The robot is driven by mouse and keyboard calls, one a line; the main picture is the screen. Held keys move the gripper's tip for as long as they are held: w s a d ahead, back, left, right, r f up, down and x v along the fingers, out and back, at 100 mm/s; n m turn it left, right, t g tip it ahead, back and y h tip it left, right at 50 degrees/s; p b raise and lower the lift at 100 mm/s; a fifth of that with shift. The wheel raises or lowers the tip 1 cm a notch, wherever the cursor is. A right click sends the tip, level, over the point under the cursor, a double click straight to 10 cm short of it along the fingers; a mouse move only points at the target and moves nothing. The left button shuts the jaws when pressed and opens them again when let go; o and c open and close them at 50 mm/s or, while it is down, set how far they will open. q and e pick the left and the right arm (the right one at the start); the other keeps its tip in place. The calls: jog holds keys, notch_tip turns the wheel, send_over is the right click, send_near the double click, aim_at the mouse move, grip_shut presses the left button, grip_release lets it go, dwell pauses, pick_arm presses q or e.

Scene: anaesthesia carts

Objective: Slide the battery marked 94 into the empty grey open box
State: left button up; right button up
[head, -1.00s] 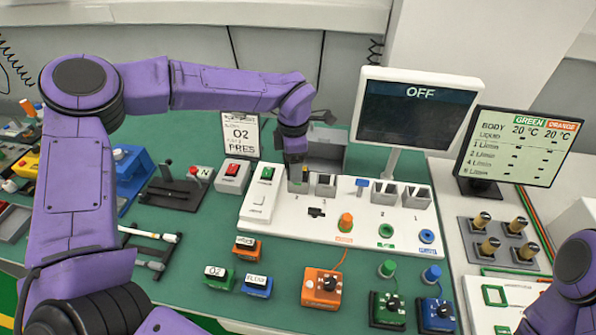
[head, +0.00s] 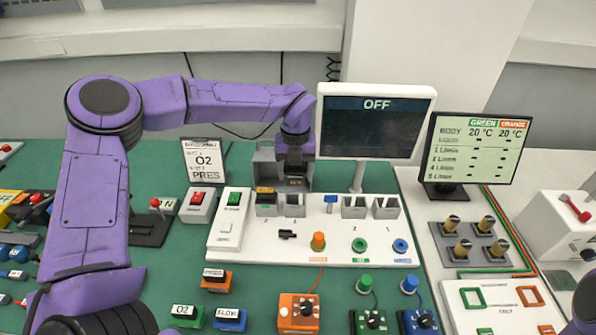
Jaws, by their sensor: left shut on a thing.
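My left gripper (head: 295,167) is shut on a small dark block (head: 295,181). The block is mostly hidden by the fingers and its marking is unreadable. It shows above and behind the second grey holder from the left (head: 294,209) on the white panel. The leftmost grey holder (head: 265,210) has a dark and yellow block (head: 265,192) at its top; I cannot read a number on it. Two more grey open holders (head: 355,210) (head: 386,210) stand to the right and look empty. A larger grey open bin (head: 328,176) is behind the gripper. My right gripper is out of view.
The white panel (head: 222,240) carries switches and coloured connectors. The OFF monitor (head: 372,127) stands close to the right of my left gripper. The O2 card (head: 206,160) and red switch box (head: 198,205) are to the left. Coloured boxes, including an orange one (head: 298,313), line the front.

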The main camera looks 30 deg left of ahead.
pick_arm(q)
jog(key=b, duration=0.4)
send_over(296, 197)
jog(key=s, duration=0.1)
jog(key=f, duration=0.5)
jog(key=shift+s+d+f, duration=0.1)
jog(key=shift+s+d, duration=0.1)
jog(key=shift+d, duration=0.05)
jog(key=shift+d+f, duration=0.1)
jog(key=shift+f, duration=0.1)
jog(key=shift+f+b, duration=1.5)
jog(key=shift+f, duration=0.75)
jog(key=o, duration=1)
notch_tip(296, 197, up, 11)
jog(key=shift+f+b, duration=0.2)
jog(key=shift+b, duration=0.7)
